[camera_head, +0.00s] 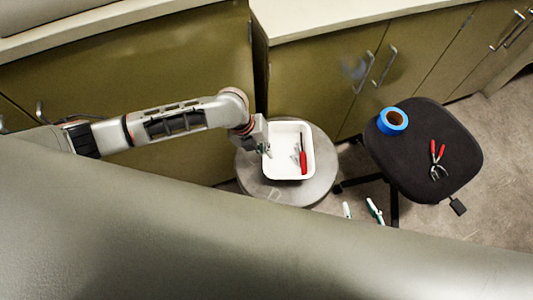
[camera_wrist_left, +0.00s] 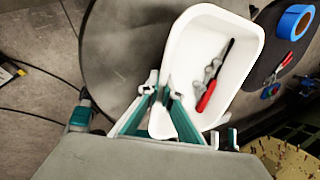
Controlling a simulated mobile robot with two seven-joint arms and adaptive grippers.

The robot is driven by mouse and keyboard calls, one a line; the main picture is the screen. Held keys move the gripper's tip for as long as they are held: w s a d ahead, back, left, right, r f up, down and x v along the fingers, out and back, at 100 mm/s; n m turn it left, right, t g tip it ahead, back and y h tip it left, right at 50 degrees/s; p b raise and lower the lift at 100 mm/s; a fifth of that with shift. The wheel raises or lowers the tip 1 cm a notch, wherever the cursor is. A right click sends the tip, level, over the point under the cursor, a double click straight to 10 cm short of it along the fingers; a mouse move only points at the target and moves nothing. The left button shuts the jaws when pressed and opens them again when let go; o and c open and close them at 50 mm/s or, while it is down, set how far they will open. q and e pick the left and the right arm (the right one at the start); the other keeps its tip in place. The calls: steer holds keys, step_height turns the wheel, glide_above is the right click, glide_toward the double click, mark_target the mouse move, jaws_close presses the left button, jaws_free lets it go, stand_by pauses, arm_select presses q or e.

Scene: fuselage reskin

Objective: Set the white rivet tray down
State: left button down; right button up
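The white rivet tray (camera_head: 281,172) is over the round grey top (camera_head: 255,183) of a small stand. I cannot tell whether its base touches that top. A red-handled tool (camera_head: 303,160) and small grey pieces lie in it. The tray also shows in the left wrist view (camera_wrist_left: 232,22). My left gripper (camera_head: 266,151) is at the tray's left edge, its fingers closed around the rim; they also show in the left wrist view (camera_wrist_left: 163,88). My right gripper (camera_head: 361,211) shows only its two fingertips, apart and empty, low in the head view, right of the stand.
A black stool seat (camera_head: 415,150) beside the stand on the right carries a blue tape roll (camera_head: 393,121) and red-handled pliers (camera_head: 437,160). Olive cabinets (camera_head: 320,90) stand close behind. A large grey surface hides the bottom of the head view.

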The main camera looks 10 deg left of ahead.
arm_select(q)
steer(key=shift+s+f, duration=0.1)
steer(key=shift+f, duration=1)
steer(key=c, duration=2.6)
jaws_free()
steer(key=shift+o, duration=0.2)
